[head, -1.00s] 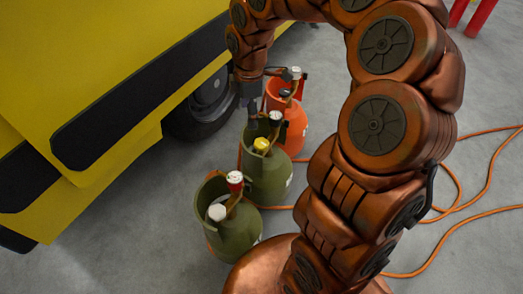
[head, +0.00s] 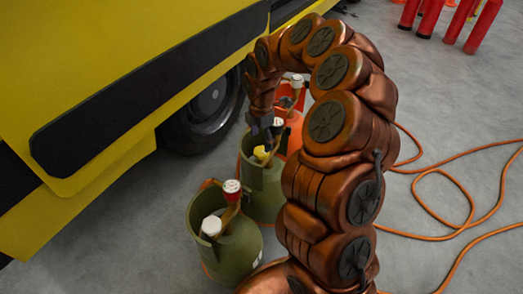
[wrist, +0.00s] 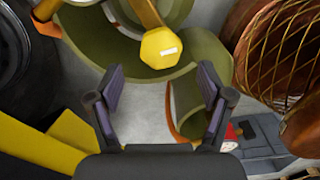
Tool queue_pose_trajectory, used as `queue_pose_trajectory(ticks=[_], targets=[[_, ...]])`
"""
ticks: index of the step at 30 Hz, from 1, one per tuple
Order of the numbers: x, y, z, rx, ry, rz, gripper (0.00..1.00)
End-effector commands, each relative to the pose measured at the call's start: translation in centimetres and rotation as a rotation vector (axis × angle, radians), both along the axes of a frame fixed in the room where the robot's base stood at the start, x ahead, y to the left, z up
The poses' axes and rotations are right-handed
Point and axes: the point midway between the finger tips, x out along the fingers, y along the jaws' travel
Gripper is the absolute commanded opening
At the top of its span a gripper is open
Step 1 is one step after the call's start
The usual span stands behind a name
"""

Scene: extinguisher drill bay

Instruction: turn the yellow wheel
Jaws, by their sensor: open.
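The yellow wheel (head: 261,153) sits on the valve of the second green gas cylinder (head: 264,196), inside its collar. In the wrist view the yellow wheel (wrist: 160,47) is a faceted knob with a small white label, just beyond the fingertips and roughly midway between them. My gripper (wrist: 160,84) is open and empty, with one finger on each side. In the head view my gripper (head: 264,131) hangs just above and behind the wheel, apart from it as far as I can tell. My arm partly hides the cylinder.
An orange cylinder (head: 294,120) stands behind. A yellow vehicle (head: 110,45) with a black tyre (head: 208,108) is on the left. An orange hose (head: 466,226) lies on the right floor; red extinguishers (head: 484,25) stand farther back.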

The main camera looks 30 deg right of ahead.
Motion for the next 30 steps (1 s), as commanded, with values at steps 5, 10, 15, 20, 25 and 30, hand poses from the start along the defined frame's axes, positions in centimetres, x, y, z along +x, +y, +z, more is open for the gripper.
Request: queue_pose_trajectory(ticks=[5,10,15,20,25,30], targets=[[-0.2,0.1,-3.0,0.001,0.006,-0.001,0.79],[-0.1,0.1,-4.7,0.002,0.003,0.000,0.79],[-0.1,0.0,-5.0,0.002,0.002,-0.001,0.79],[-0.1,0.0,-4.9,0.001,0.002,-0.002,0.76],[-0.1,0.0,-4.9,0.001,0.002,-0.002,0.59],[-0.1,0.0,-4.9,0.001,0.002,-0.002,0.41]])
